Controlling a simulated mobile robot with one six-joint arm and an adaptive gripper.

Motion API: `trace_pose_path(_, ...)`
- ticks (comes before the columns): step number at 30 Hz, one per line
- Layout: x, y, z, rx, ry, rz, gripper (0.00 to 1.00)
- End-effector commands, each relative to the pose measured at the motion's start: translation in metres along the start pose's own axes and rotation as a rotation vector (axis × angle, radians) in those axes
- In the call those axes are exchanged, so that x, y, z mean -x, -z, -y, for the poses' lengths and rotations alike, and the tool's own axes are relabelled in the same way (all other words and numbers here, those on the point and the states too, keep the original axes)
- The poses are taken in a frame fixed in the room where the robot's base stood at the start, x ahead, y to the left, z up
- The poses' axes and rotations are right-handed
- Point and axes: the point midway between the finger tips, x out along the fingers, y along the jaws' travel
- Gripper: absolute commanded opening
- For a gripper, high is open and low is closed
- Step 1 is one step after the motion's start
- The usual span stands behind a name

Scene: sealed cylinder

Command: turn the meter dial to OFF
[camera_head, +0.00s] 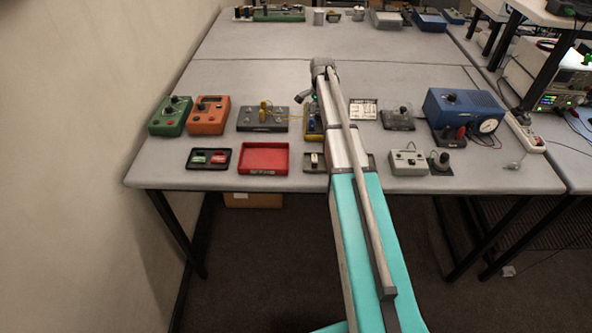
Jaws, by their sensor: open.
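Several things could be the meter. A yellow-edged device (313,128) at mid-table is mostly hidden behind my arm. An orange box (208,115) with a dark window and a knob stands at the left. A green box (171,116) with a dark knob is beside it. No dial marking is readable, and I cannot tell where any dial points. My gripper (302,97) is small and dark at the far end of the arm, just above and left of the yellow-edged device. It is open, with nothing visible in it. Contact with the device cannot be made out.
A grey box with a yellow lead (263,118) stands left of my arm. A red tray (264,158) and a dark tray (209,159) lie near the front edge. A blue box with a round gauge (464,112) stands right. The table's middle (240,78) is clear; a wall borders the left.

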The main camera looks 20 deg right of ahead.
Motion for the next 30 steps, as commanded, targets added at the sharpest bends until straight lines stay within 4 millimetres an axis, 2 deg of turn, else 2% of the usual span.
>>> trace_pose_path(14, 0.000, 0.000, 0.000, -0.312, 0.000, 0.000, 0.79)
trace_pose_path(16, 0.011, 0.000, 0.000, -0.312, 0.000, 0.000, 0.79)
trace_pose_path(30, 0.050, 0.000, 0.000, -0.308, 0.000, 0.000, 0.79)
